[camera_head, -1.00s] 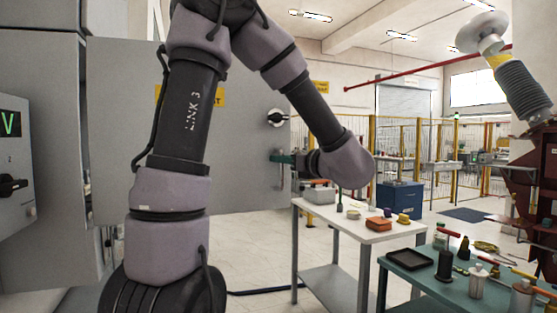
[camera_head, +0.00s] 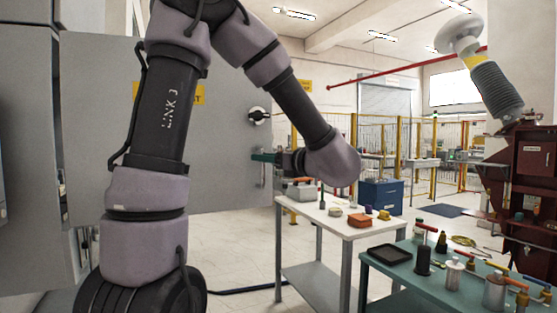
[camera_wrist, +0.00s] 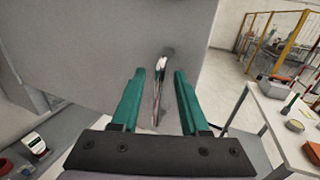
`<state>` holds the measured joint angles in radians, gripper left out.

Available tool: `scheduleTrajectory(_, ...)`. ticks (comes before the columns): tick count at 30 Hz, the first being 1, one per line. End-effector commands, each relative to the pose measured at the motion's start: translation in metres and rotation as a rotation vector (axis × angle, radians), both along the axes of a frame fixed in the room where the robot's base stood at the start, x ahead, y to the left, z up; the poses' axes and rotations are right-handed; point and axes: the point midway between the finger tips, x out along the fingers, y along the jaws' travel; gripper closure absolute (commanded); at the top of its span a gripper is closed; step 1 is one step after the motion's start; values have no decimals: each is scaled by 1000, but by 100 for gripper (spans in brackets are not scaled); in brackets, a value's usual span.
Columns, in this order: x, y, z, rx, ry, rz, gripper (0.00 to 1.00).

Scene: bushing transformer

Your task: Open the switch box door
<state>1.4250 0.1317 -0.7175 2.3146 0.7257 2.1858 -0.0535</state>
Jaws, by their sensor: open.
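The switch box door (camera_head: 225,160) is a large grey panel with a yellow sign, standing swung out from the grey cabinet (camera_head: 25,150) at the left. A pale vertical bar handle (camera_head: 262,175) is near the door's free edge, below a round black and silver knob (camera_head: 259,116). My gripper (camera_head: 262,157) is at the handle, with its green fingers apart. In the wrist view, the handle (camera_wrist: 157,105) stands between the two open fingers of my gripper (camera_wrist: 160,74). Whether either finger touches it cannot be told. My arm hides part of the door.
A white table (camera_head: 325,215) with small items and a green table (camera_head: 420,275) with bottles and a black tray (camera_head: 390,254) stand at the right. A blue box (camera_head: 381,196) is behind. Clear floor lies between the door and the white table.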

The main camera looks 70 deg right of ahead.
Motion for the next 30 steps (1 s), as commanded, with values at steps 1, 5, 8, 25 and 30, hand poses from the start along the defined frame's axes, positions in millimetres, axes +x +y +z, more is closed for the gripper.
scheduleTrajectory(1,-9,3,0,1,1,-5,55)
scheduleTrajectory(5,-36,13,0,2,1,-7,55)
scheduleTrajectory(8,-55,21,-1,3,1,-6,55)
scheduleTrajectory(25,-86,35,0,1,1,0,55)
scheduleTrajectory(30,-86,35,0,1,1,-1,55)
